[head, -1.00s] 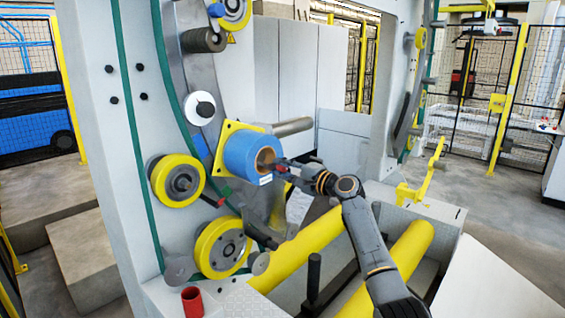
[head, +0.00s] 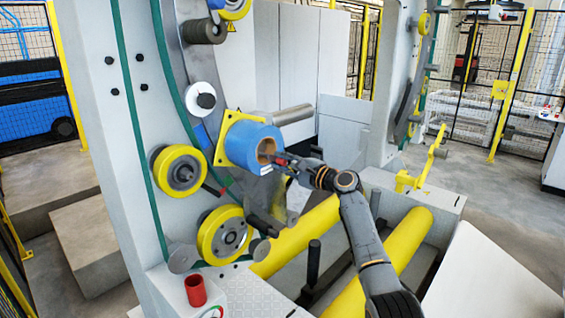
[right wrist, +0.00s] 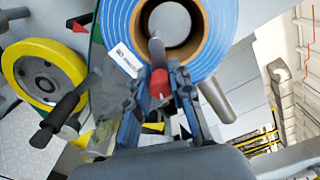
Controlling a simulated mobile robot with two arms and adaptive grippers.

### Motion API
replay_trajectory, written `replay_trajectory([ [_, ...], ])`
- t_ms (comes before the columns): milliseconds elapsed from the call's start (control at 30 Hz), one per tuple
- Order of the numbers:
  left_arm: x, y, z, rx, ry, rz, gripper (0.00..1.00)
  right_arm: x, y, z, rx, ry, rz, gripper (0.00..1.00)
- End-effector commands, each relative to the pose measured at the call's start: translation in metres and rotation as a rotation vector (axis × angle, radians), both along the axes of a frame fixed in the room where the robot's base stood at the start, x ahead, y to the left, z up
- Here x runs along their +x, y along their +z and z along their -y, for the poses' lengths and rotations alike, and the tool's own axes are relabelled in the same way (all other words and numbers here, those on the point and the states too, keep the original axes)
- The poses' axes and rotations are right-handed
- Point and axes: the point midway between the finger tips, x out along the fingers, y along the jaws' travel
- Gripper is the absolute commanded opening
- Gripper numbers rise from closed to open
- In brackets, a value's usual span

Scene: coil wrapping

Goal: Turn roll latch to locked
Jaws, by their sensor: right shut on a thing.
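A blue wrapping roll (head: 243,142) with a brown core sits against a yellow square plate (head: 222,157) on the machine's grey ring. In the right wrist view the roll (right wrist: 122,22) fills the top, with its core opening facing me. A red-tipped latch (right wrist: 157,86) at the roll's front, on a grey shaft, lies between my right gripper's fingers. My right gripper (head: 283,160) is shut on this latch in front of the roll's core; it also shows in the right wrist view (right wrist: 160,95). The fingers partly hide the latch. My left gripper is not in view.
Yellow wheels (head: 177,171) and a lower yellow wheel (head: 222,236) stand left of the roll. Yellow rollers (head: 405,245) lie below my right arm. A grey bar (head: 296,114) sticks out behind the roll.

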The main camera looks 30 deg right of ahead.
Motion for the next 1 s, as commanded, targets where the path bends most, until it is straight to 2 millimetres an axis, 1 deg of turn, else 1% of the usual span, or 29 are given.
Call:
replay_trajectory([
  [33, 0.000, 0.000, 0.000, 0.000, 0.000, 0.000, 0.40, 0.000, -0.004, -0.001, -0.002, 0.003, -0.007, 0.00],
  [100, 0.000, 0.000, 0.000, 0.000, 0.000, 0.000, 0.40, 0.000, -0.004, -0.001, -0.003, 0.003, -0.007, 0.00],
  [133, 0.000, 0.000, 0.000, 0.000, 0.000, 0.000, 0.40, 0.000, -0.004, -0.001, -0.003, 0.003, -0.007, 0.23],
  [233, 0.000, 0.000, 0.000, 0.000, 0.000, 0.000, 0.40, 0.000, -0.004, -0.001, -0.003, 0.002, -0.006, 0.44],
  [267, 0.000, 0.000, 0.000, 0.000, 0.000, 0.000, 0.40, 0.000, -0.003, -0.001, -0.003, 0.002, -0.005, 0.45],
  [533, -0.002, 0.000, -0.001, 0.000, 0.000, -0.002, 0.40, 0.000, -0.001, 0.000, -0.003, 0.001, -0.002, 0.45],
  [667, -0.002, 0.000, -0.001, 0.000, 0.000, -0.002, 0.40, -0.006, -0.001, 0.003, -0.005, 0.000, -0.001, 0.45],
  [767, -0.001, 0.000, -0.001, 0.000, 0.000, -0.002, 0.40, -0.018, -0.002, 0.007, -0.005, -0.001, -0.001, 0.45],
  [867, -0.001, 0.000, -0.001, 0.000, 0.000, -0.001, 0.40, -0.034, -0.003, 0.012, -0.006, 0.000, -0.003, 0.45],
  [1000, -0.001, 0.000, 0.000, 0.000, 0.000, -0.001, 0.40, -0.062, -0.003, 0.021, -0.008, 0.000, -0.004, 0.45],
])
